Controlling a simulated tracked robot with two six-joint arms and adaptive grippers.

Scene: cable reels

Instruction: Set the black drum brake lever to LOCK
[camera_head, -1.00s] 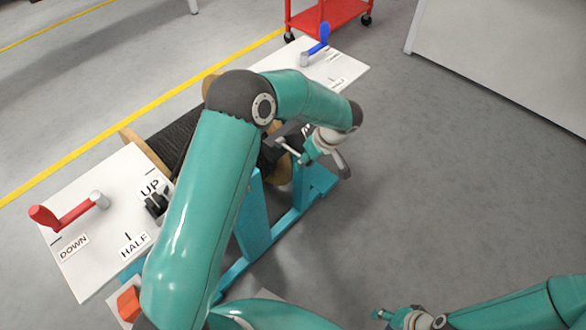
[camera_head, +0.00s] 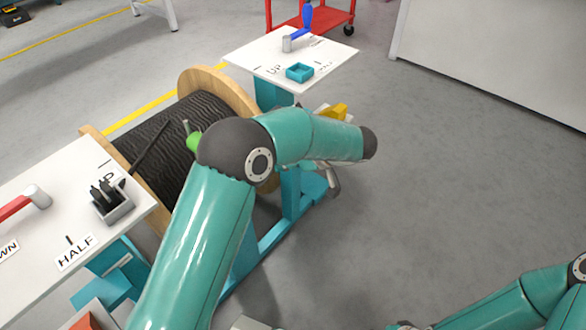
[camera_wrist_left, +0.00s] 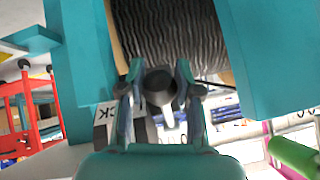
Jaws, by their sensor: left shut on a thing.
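In the left wrist view my left gripper (camera_wrist_left: 159,76) is shut on a dark round knob, the brake lever's end (camera_wrist_left: 160,90). Part of a white label reading "CK" (camera_wrist_left: 103,116) shows just left of the fingers. The black drum (camera_wrist_left: 172,35) fills the view beyond the fingers. My right gripper (camera_head: 403,326) is mostly cut off at the bottom edge of the head view.
A white panel (camera_head: 110,225) at left carries a red lever (camera_head: 15,207) and a grey holder (camera_head: 115,212) with black pieces. The far panel (camera_head: 325,60) carries a blue lever (camera_head: 306,20) and a teal tray (camera_head: 299,73). A red cart (camera_head: 330,15) stands behind. Open floor lies right.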

